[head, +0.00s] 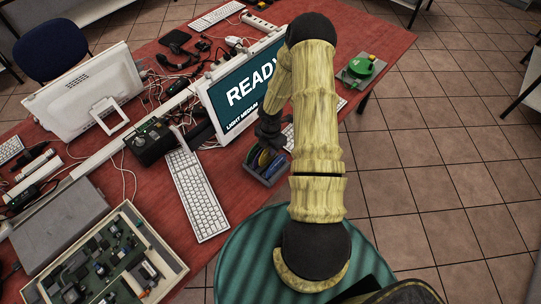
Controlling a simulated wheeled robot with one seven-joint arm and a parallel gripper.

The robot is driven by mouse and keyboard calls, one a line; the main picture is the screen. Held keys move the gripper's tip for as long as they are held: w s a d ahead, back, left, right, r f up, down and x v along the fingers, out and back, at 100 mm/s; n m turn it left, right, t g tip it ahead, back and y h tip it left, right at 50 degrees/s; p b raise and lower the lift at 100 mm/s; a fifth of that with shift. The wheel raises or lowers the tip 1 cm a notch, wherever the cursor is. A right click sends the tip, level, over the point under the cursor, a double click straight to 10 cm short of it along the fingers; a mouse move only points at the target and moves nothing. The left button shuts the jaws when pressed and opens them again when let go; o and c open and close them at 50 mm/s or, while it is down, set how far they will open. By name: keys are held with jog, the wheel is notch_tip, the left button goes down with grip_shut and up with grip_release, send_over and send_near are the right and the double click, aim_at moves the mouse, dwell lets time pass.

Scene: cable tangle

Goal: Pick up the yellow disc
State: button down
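A small grey rack (264,174) stands on the red table, in front of the big monitor. Several thin discs stand upright in it side by side, blue and other dark colours among them. A yellowish disc edge (254,157) shows toward the rack's left side, but it is small and partly hidden. My gripper (268,139) is dark, points down and is just above or behind the discs. My arm covers part of this area. I cannot tell whether the fingers are apart or touch a disc.
The monitor (243,90) reading "READY" stands close behind my gripper. A white keyboard (197,194) lies left of the rack. A tray of electronic parts (172,262) is at front left. Cables and a black box (152,142) crowd the table's left; a green device (361,66) sits right.

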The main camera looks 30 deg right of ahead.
notch_tip(320, 180, up, 4)
jog(key=shift+r, duration=0.1)
dwell(0.6)
jog(key=w+a+r+m+p, duration=0.1)
jog(key=a+r+m+p, duration=0.1)
jog(key=a+m, duration=1.2)
jog(key=m, duration=0.8)
jog(key=shift+w+r, duration=0.3)
jog(key=shift+w, duration=0.1)
